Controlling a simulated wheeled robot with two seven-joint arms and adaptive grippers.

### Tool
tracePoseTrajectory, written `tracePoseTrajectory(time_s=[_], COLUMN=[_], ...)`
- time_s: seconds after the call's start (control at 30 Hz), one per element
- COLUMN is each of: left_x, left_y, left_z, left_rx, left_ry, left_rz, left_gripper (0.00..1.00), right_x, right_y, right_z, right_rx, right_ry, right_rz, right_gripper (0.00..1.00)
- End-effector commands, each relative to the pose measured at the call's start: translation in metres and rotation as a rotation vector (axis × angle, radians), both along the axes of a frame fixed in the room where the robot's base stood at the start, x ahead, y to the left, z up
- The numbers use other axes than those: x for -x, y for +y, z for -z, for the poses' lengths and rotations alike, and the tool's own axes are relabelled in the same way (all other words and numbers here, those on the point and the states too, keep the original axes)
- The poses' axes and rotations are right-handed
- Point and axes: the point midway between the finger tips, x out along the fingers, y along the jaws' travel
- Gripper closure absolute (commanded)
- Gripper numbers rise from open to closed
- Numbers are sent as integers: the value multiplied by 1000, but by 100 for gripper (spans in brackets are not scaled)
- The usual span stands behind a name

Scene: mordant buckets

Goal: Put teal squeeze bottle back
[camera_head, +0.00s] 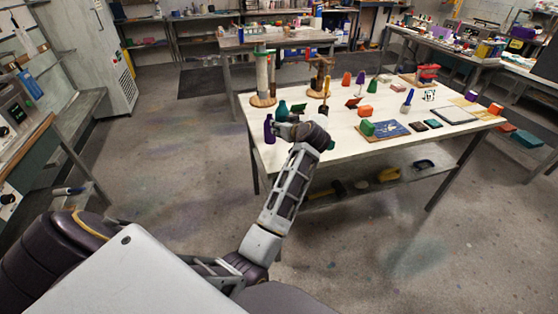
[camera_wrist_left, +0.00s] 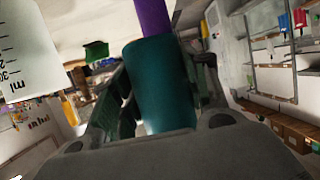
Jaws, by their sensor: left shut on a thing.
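The teal squeeze bottle (camera_wrist_left: 161,85) fills the middle of the left wrist view, between the dark fingers of my left gripper (camera_wrist_left: 158,110). In the head view a teal part of it (camera_head: 282,110) shows just beyond my left gripper (camera_head: 287,121), at the left end of the white table (camera_head: 340,150). My left gripper is shut on the bottle. The bottle's lower part is hidden, and I cannot tell whether it touches the table. A purple piece (camera_wrist_left: 153,17) shows at its end in the wrist view. My right gripper is not in view.
A purple bottle (camera_head: 269,129) stands at the table's left edge beside my gripper. A tall cylinder on a round wooden base (camera_head: 263,80) and a wooden stand (camera_head: 320,78) are behind. A green block (camera_head: 367,128) and a blue mat (camera_head: 391,131) lie to the right.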

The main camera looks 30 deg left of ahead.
Motion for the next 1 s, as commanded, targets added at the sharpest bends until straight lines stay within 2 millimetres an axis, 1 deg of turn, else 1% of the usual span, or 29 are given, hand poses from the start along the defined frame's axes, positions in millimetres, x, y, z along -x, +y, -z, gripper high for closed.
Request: tracePoseTrajectory(time_s=[0.4, 0.67, 1.0], left_x=[15, 17, 17], left_y=[8, 8, 8], left_z=[8, 9, 12], left_rx=[1, 2, 1], left_ry=[0, -1, 0], left_rz=[-32, -21, -21], left_gripper=[84, 84, 84], right_x=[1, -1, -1], right_y=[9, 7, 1], right_z=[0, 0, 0], right_rx=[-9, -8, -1], right_ry=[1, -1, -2], right_rz=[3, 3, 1], right_gripper=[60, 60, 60])
